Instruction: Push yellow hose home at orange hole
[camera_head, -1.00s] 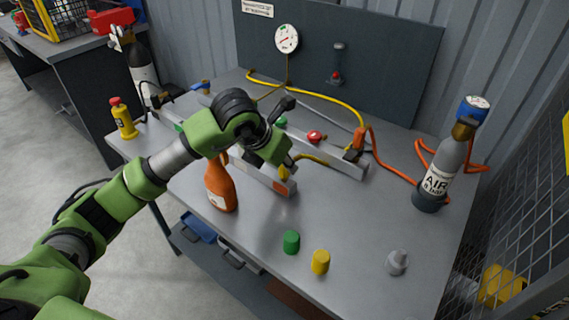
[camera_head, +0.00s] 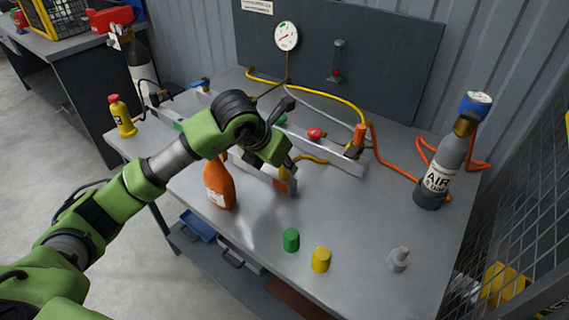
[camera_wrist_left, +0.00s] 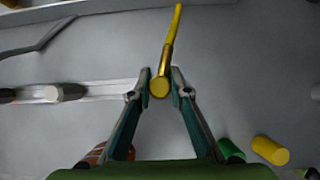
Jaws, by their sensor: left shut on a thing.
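My left gripper (camera_wrist_left: 162,84) is shut on the yellow hose (camera_wrist_left: 170,35) near its brass-coloured end fitting. The hose runs away from between the fingers toward the top of the wrist view. In the head view the yellow hose (camera_head: 315,160) reaches my left gripper (camera_head: 285,168) from the right. The gripper is just above the end of the front metal rail, beside its orange patch (camera_head: 282,186). The orange hole itself is hidden, and I cannot tell how far the hose end is in. My right gripper is not in view.
An orange bottle (camera_head: 220,185) stands close to my left arm. A green cap (camera_head: 291,240), a yellow cap (camera_head: 321,260) and a grey nozzle piece (camera_head: 398,260) stand at the front. A grey air cylinder (camera_head: 440,175) stands right.

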